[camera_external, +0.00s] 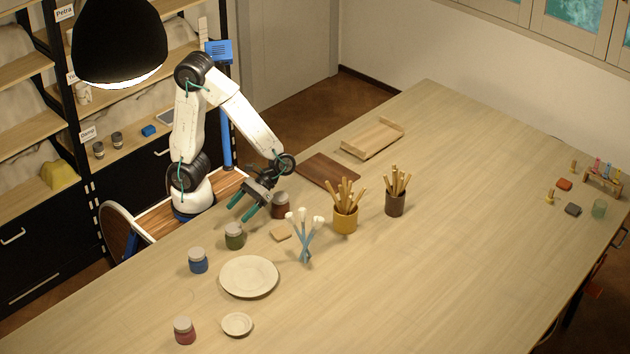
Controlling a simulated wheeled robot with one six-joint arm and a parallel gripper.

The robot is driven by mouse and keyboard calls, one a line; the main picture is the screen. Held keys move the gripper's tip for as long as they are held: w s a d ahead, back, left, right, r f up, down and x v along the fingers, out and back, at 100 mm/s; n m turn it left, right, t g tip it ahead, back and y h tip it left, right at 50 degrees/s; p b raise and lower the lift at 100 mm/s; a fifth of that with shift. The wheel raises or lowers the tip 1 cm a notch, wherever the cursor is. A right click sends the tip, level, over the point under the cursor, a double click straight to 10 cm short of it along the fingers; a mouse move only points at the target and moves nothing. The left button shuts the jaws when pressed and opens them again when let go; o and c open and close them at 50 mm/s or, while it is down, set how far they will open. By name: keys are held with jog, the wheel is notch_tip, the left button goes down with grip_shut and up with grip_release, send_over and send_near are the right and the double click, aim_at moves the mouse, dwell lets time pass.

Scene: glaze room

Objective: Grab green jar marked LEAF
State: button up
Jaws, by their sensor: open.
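A green jar (235,241) with a pale grey lid stands upright near the table's left edge. Any writing on it is too small to read. My gripper (242,213) is open and empty, with its two teal fingers pointing down and to the left. In the picture, the fingertips are just above the green jar; I cannot tell the exact gap, but the jar is not between them. A brown jar (280,209) stands just right of my gripper, its upper part close to the fingers in the picture.
A blue jar (198,263) stands left of the green one, and a red jar (184,333) stands nearer. A large plate (249,290), a small dish (237,325), a sponge-like block (281,233) and blue-handled tools (305,245) are close by. The table's right half is mostly clear.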

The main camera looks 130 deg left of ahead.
aim_at(239, 225)
jog(key=d+f, duration=0.1)
jog(key=w+d+f+n+h, duration=0.1)
jog(key=d+f, duration=0.1)
jog(key=w+d+f+n+t, duration=0.1)
jog(key=d+f, duration=0.1)
jog(key=shift+d, duration=0.25)
jog(key=c, duration=1.4)
jog(key=shift+r, duration=0.15)
